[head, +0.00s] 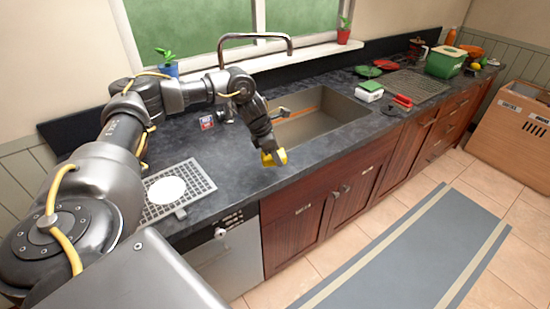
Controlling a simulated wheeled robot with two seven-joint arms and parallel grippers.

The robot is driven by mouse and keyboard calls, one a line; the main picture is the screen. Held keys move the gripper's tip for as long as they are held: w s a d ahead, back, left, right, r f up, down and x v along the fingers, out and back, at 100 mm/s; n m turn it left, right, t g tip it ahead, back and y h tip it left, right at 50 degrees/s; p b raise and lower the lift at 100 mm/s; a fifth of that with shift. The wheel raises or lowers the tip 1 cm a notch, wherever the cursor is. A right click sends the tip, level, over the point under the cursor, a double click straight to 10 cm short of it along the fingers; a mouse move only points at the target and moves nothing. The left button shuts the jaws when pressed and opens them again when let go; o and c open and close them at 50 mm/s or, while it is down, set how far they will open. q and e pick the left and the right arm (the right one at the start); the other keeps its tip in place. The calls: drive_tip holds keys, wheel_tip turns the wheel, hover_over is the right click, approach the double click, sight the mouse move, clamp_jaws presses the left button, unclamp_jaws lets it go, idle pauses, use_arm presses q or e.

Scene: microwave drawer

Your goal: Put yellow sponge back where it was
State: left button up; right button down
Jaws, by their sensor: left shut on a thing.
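In the head view, my left gripper (270,152) is shut on the yellow sponge (276,158). It holds the sponge over the dark countertop (240,168), close to the counter's front edge and left of the sink (318,125). The gripper hides part of the sponge, and I cannot tell whether the sponge touches the counter. My right gripper does not show.
A grey rack (205,182) with a white plate (167,190) lies left of the gripper. The curved faucet (252,38) rises behind the sink. A white-and-green box (369,92) and a red object (402,101) sit right of the sink.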

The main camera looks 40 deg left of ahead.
sight(279, 169)
use_arm(q)
drive_tip(key=f, duration=0.1)
drive_tip(key=w+a+f, duration=0.1)
drive_tip(key=w+f, duration=0.1)
drive_tip(key=shift+a+p, duration=0.3)
drive_tip(key=shift+a, duration=0.05)
drive_tip(key=shift+w+a+f, duration=0.1)
drive_tip(key=shift+a+f, duration=0.15)
drive_tip(key=shift+f, duration=0.1)
wheel_tip(279, 169, down, 2)
drive_tip(key=shift+d+f+p, duration=0.1)
drive_tip(key=shift+p, duration=0.35)
drive_tip(key=shift+f, duration=0.4)
drive_tip(key=o, duration=1)
drive_tip(key=shift+f, duration=0.1)
drive_tip(key=shift+o, duration=0.2)
